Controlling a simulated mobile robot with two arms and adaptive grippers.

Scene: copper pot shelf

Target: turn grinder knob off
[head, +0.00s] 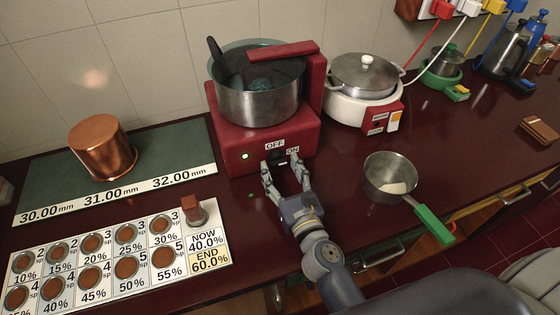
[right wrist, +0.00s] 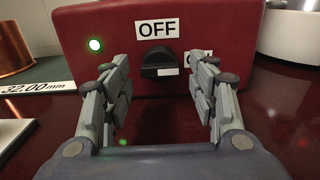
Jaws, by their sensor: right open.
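The red grinder (head: 240,140) stands on the dark red counter with a metal bowl (head: 258,103) on top. Its black knob (right wrist: 160,62) is on the front face, under the OFF label (right wrist: 157,29). An ON label (right wrist: 200,56) is right of the knob, partly hidden by a finger. The white mark on the knob points to the right. A green light (right wrist: 96,45) glows left of the knob. My right gripper (head: 282,166) is open in front of the knob, its fingers on either side of it; in the right wrist view they appear apart from it. My left gripper is not in view.
A small pan (head: 388,173) with a green handle sits right of my right gripper. A white cooker (head: 366,104) stands right of the grinder. A copper pot (head: 102,147) and a percentage board (head: 210,219) with discs are at the left.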

